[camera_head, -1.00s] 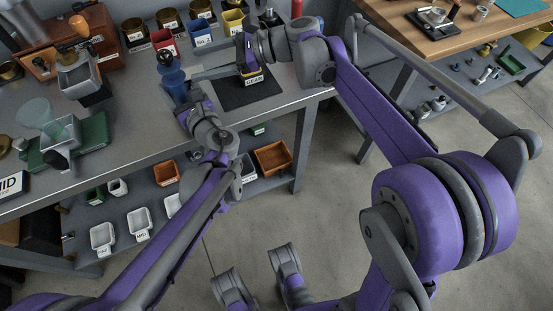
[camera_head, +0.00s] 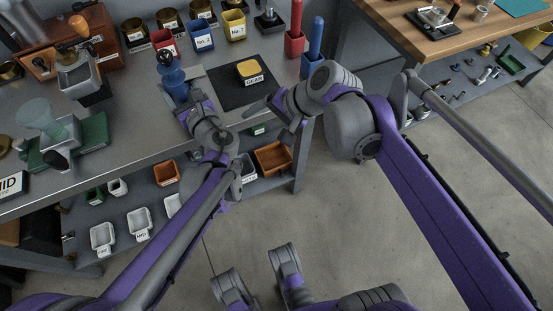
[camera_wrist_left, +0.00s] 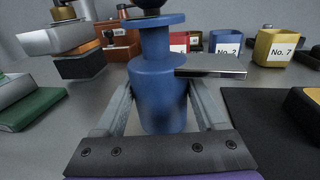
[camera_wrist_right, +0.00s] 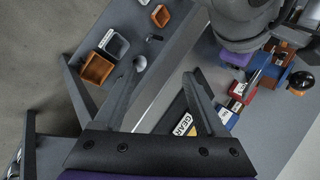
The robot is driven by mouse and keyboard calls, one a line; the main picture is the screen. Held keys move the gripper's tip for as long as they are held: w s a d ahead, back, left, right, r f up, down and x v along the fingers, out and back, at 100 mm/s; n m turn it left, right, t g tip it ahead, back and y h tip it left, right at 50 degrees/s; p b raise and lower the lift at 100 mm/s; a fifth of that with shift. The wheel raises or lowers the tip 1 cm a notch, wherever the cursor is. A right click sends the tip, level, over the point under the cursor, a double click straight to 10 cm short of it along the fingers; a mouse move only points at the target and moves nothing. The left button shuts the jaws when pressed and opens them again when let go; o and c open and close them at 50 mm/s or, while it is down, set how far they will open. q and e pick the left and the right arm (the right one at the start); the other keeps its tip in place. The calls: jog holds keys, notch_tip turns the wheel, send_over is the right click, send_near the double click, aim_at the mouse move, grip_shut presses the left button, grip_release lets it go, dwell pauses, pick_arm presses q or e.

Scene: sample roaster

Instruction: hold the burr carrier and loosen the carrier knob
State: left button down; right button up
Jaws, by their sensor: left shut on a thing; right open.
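The burr carrier appears to be the blue, spool-shaped body (camera_head: 172,78) on the bench, upright, with a dark round carrier knob (camera_head: 165,57) on top. My left gripper (camera_head: 181,104) is shut around its lower body. In the left wrist view the fingers flank the blue body (camera_wrist_left: 163,100), the knob (camera_wrist_left: 150,4) is cut off by the top edge, and a flat metal lever (camera_wrist_left: 212,66) sticks out to the right. My right gripper (camera_head: 262,106) is open and empty near the bench's front edge, right of the carrier and apart from it.
A yellow-topped tray labelled GEAR (camera_head: 249,70) sits on a black mat (camera_head: 228,92) right of the carrier. Red (camera_head: 295,40) and blue (camera_head: 312,62) holders with tall handles stand at the bench's right end. Numbered bins (camera_head: 201,38) line the back.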

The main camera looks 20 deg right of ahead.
aim_at(171, 57)
jog(key=s+f+n+g+h, duration=0.1)
jog(key=s+f+n+h, duration=0.1)
jog(key=s+f+n, duration=0.2)
jog(key=s+f, duration=0.2)
jog(key=s, duration=0.1)
jog(key=shift+s+f, duration=0.2)
jog(key=shift+s, duration=0.2)
jog(key=shift+d, duration=0.1)
